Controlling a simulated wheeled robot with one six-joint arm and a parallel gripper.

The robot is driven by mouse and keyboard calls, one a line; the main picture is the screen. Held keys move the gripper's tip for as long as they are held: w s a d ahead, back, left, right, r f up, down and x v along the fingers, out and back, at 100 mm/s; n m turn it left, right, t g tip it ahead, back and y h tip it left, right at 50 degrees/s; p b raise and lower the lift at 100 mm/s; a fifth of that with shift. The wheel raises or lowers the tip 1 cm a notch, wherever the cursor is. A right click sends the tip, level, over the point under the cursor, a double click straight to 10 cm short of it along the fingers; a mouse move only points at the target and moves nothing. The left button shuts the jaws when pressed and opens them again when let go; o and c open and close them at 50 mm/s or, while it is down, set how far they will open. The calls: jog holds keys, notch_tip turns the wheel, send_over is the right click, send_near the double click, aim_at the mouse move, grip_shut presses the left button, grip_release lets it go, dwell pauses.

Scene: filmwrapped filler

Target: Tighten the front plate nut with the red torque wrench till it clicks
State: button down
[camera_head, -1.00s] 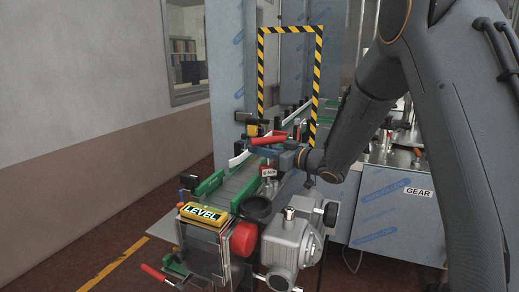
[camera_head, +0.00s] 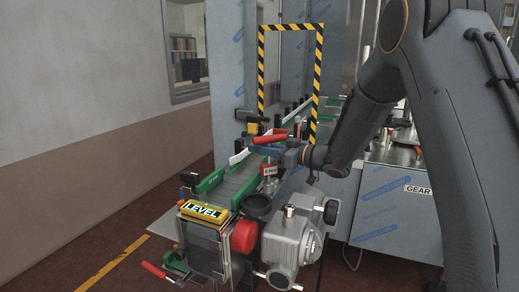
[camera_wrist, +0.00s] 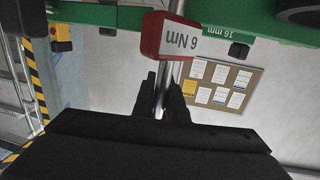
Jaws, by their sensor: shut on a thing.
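My gripper (camera_head: 283,153) is above the conveyor's right side. In the wrist view its two dark fingers (camera_wrist: 164,92) are shut on a bright metal shaft. A red block with a white "6 Nm" label (camera_wrist: 174,38) sits on this shaft just beyond the fingers; I take it for the torque wrench. The same small red and white label (camera_head: 269,170) shows just below my gripper in the head view. The wrench's working end is hidden. I cannot pick out the front plate nut, or tell whether the wrench touches it.
A yellow "LEVEL" sign (camera_head: 204,212) and a red knob (camera_head: 243,237) are at the near end, beside a grey motor housing (camera_head: 290,242). A striped frame (camera_head: 318,80) rises behind.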

jog(key=shift+m+t+h+p, duration=0.3)
jog(key=shift+m+t+h, duration=0.25)
jog(key=shift+t, duration=0.25)
jog(key=shift+r+m+t+h, duration=0.1)
jog(key=shift+m+t+h, duration=0.55)
jog(key=shift+m+t, duration=0.25)
jog(key=shift+r+n+g+y, duration=0.1)
jog(key=shift+n+g+y, duration=1.5)
jog(key=shift+n+g, duration=0.85)
jog(key=shift+m+g, duration=0.25)
jog(key=shift+m, duration=0.05)
